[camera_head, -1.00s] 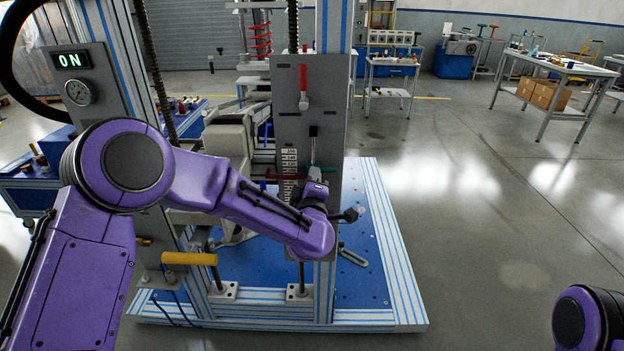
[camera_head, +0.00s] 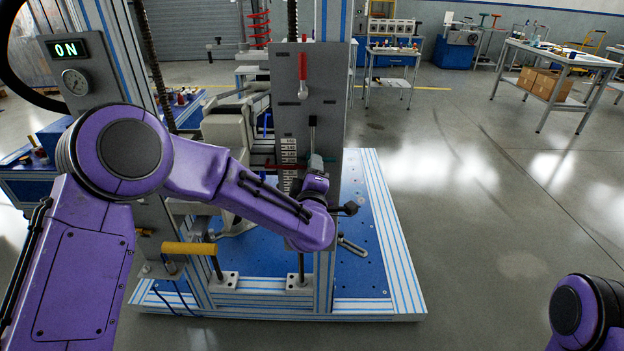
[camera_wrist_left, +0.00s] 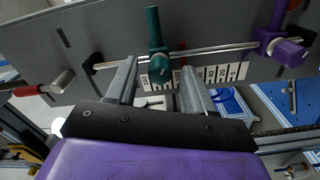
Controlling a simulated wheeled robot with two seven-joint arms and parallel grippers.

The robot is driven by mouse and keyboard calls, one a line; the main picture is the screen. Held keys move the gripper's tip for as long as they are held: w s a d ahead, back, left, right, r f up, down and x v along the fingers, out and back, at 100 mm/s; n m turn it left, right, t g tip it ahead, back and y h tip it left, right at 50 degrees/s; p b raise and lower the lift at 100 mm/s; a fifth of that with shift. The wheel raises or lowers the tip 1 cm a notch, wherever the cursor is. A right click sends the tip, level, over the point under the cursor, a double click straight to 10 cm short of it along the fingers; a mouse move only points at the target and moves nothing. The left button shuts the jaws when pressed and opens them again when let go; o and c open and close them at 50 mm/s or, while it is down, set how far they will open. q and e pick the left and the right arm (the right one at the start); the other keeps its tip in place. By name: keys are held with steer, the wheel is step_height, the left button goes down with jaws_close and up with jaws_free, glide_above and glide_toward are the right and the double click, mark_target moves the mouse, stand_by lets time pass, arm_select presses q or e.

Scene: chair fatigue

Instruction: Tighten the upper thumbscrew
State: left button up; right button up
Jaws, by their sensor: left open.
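In the left wrist view a green thumbscrew (camera_wrist_left: 159,68) sits on a thin metal rod in front of a grey plate. Its round knob lies between the two fingertips of my left gripper (camera_wrist_left: 158,72). The fingers are apart, one on each side of the knob; I cannot tell whether either touches it. A purple thumbscrew (camera_wrist_left: 286,48) sits farther right along the same rod, away from the fingers. In the head view my left wrist covers most of the gripper and both thumbscrews. My right gripper is out of view; only part of that arm shows at the lower right.
The grey plate (camera_head: 326,95) carries a red-handled lever (camera_head: 303,68), also at the left of the wrist view (camera_wrist_left: 28,91). A white number scale (camera_wrist_left: 215,73) lies behind the rod. A yellow handle (camera_head: 189,249) projects below my forearm. Open floor lies right of the blue base (camera_head: 365,270).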

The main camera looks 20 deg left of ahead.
arm_select(q)
steer(key=b+v, duration=0.1)
steer(key=v, duration=0.9)
steer(key=s+a+f+m+g+h, duration=0.1)
steer(key=s+a+f+m+g, duration=0.15)
steer(key=f, duration=0.55)
steer(key=s+a+f+m+g+h, duration=0.1)
steer(key=s+f+m+g, duration=0.2)
steer(key=f, duration=0.5)
steer(key=s+a+f+m+g+h, duration=0.1)
steer(key=s+a+f+m, duration=0.15)
steer(key=s+f, duration=0.4)
steer(key=s+a+f+m+g, duration=0.1)
steer(key=s+a+f+g, duration=0.3)
steer(key=s+f, duration=0.4)
steer(key=s+a+f+m+g+y, duration=0.1)
steer(key=s+a+f+g, duration=0.2)
steer(key=s+f, duration=0.5)
steer(key=s+a, duration=0.1)
steer(key=s, duration=0.5)
steer(key=shift+s+g, duration=0.3)
steer(key=shift+g, duration=0.05)
steer(key=shift+w, duration=0.1)
